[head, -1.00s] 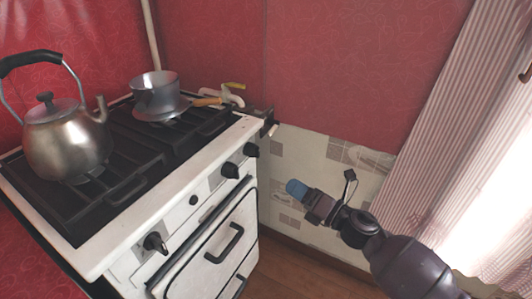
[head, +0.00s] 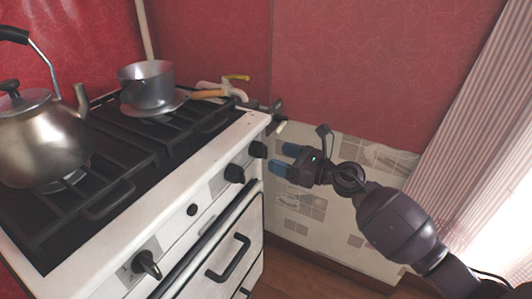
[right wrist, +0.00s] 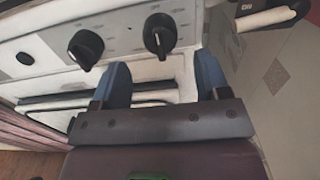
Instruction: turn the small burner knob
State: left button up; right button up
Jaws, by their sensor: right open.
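The white stove (head: 212,190) has several black knobs on its front panel. Two sit close together near the right end: the rightmost knob (head: 258,149) and the knob left of it (head: 234,173). Both also show in the right wrist view, the rightmost one (right wrist: 159,36) and its neighbour (right wrist: 86,47). Which of them is for the small burner I cannot tell. My right gripper (head: 282,159) is open and empty, just right of the rightmost knob. In the right wrist view its blue fingers (right wrist: 160,72) point toward the rightmost knob, apart from it. My left gripper is not in view.
A kettle (head: 40,140) and a grey pot (head: 148,88) stand on the stove top. Another knob (head: 146,264) is far left on the panel. The oven handle (head: 229,257) sticks out below. A gas tap (head: 235,78) and pipe are behind the stove corner.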

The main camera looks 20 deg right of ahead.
aim_at(267, 153)
jog(key=shift+x, duration=2.55)
jog(key=c, duration=0.9)
